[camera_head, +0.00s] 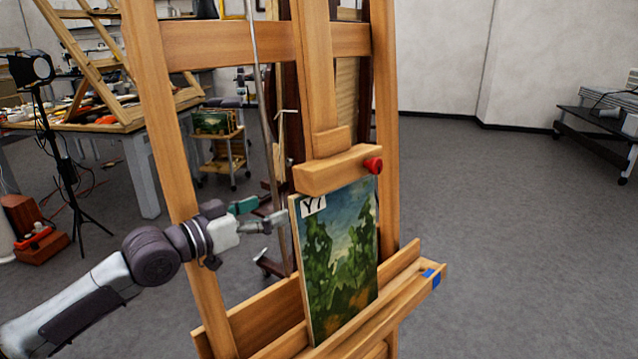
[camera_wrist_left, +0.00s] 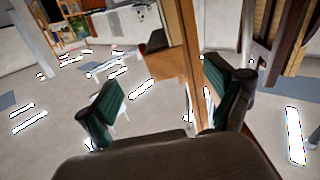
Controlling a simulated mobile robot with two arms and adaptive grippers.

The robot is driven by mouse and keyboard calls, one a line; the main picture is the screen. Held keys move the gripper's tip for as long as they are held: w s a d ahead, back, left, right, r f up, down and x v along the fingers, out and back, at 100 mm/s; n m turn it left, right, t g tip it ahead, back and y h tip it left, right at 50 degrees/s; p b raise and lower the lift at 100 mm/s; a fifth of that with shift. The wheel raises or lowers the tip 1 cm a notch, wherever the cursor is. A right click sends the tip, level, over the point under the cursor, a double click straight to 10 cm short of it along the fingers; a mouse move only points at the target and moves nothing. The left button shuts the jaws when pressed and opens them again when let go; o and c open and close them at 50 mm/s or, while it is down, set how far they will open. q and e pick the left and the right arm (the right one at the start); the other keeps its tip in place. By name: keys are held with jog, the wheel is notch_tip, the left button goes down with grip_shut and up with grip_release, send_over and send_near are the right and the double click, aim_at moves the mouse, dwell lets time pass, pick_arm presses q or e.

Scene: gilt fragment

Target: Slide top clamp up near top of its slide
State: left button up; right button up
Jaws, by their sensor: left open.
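The wooden easel stands in the middle of the head view. Its top clamp (camera_head: 335,171) is a wooden block with a red knob (camera_head: 373,165) at its right end. The clamp sits at the upper edge of the painting (camera_head: 338,258), a green landscape marked "Y7". The slide (camera_head: 312,70) is the upright wooden bar rising above the clamp. My left gripper (camera_head: 262,215) is open and empty, left of the painting and lower than the clamp. In the left wrist view its two fingers (camera_wrist_left: 165,95) are spread apart with a wooden post beyond. My right gripper is not in view.
The easel's lower tray (camera_head: 410,285) carries the painting and has a blue patch (camera_head: 431,277) at its right end. A left easel post (camera_head: 165,120) stands near my left arm. A tripod lamp (camera_head: 33,68) and cluttered table (camera_head: 110,128) are behind left.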

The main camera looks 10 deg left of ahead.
aim_at(319, 184)
pick_arm(q)
jog(key=p+x, duration=0.1)
jog(key=x, duration=0.3)
jog(key=p+x, duration=0.2)
jog(key=x, duration=0.2)
jog(key=r+p+x, duration=0.1)
jog(key=x, duration=0.4)
jog(key=shift+w+a+r+p, duration=0.1)
jog(key=shift+a+r+p, duration=0.1)
jog(key=shift+p, duration=0.1)
jog(key=shift+w+d+f, duration=0.15)
jog(key=shift+w+d, duration=0.15)
jog(key=shift+w, duration=0.1)
